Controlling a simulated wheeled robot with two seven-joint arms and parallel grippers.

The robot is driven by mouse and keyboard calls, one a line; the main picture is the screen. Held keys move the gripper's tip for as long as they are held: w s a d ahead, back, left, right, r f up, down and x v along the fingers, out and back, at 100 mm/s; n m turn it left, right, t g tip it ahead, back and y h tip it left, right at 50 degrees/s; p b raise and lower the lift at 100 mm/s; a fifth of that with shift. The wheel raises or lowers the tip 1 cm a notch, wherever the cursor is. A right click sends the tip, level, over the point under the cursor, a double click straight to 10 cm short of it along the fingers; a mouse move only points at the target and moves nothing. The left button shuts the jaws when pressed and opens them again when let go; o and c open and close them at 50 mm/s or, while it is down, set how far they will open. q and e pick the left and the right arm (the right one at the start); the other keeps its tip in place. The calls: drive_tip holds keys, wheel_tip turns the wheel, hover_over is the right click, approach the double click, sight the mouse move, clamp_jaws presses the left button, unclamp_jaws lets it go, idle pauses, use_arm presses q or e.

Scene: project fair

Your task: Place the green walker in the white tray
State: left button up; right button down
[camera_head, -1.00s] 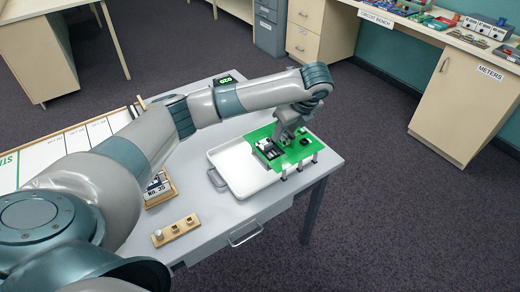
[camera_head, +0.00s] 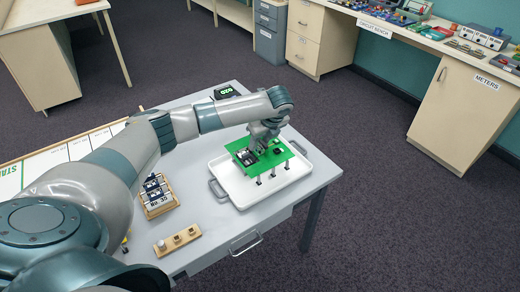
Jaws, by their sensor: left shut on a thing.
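The green walker (camera_head: 279,158) is a flat green board with dark parts on top and thin pale legs below. It is level over the white tray (camera_head: 237,192), with its legs pointing down inside the tray's outline. I cannot tell whether the feet touch the tray floor. My left gripper (camera_head: 261,146) is shut on the walker from above; its fingertips are partly hidden by the wrist and the board's parts. The tray lies on the grey table, its near left handle clear. My right gripper is not in view.
A wooden rack marked No. 35 (camera_head: 158,196) and a wooden strip with small knobs (camera_head: 177,239) stand left of the tray. A black display with green digits (camera_head: 226,91) is at the table's back. Circuit bench (camera_head: 400,40) stands far right.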

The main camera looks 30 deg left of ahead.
sight(261, 148)
use_arm(q)
drive_tip(key=shift+f+p, duration=0.35)
drive_tip(key=shift+f, duration=0.25)
wheel_tip(261, 148, down, 2)
drive_tip(key=shift+p, duration=0.35)
drive_tip(key=shift+f, duration=0.35)
drive_tip(key=o, duration=1.2)
drive_tip(key=shift+f, duration=0.1)
